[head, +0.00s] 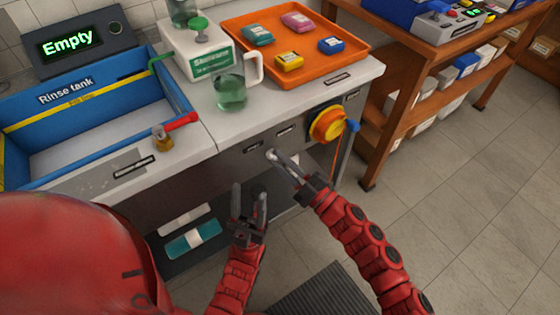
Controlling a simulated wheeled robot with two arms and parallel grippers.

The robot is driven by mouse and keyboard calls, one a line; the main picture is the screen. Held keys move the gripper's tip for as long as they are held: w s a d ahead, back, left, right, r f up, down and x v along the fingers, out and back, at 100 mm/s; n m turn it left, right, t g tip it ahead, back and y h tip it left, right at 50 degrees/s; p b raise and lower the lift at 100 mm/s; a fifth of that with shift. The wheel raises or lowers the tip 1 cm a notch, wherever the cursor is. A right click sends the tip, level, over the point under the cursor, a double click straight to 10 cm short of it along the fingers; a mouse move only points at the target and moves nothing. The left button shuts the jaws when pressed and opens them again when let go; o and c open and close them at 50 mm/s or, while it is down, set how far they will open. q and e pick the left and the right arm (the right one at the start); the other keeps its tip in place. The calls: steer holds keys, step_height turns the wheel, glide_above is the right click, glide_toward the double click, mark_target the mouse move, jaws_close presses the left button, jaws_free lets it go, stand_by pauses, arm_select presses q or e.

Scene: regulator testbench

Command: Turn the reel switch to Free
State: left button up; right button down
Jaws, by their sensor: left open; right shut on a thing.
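The reel switch (271,154) is a small grey part on the dark front panel of the bench, below small labels too small to read. My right gripper (276,157) is shut on it, and the fingers hide most of it, so its setting cannot be told. The orange-yellow reel (327,125) is on the same panel to the right, with a blue handle (349,139) beside it. My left gripper (249,204) is open and empty, lower and in front of the bench, apart from the panel.
On the bench stand a blue rinse tank (95,100), a white dispenser (200,48), a jug of green liquid (232,92) and an orange tray (262,26) with several coloured blocks. A wooden shelf (396,95) stands to the right. The floor in front of it is clear.

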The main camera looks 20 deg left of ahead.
steer(key=shift+n, duration=0.3)
steer(key=c, duration=0.9)
jaws_free()
steer(key=shift+o, duration=0.2)
steer(key=p+v, duration=0.1)
steer(key=v, duration=1.6)
steer(key=shift+d, duration=0.3)
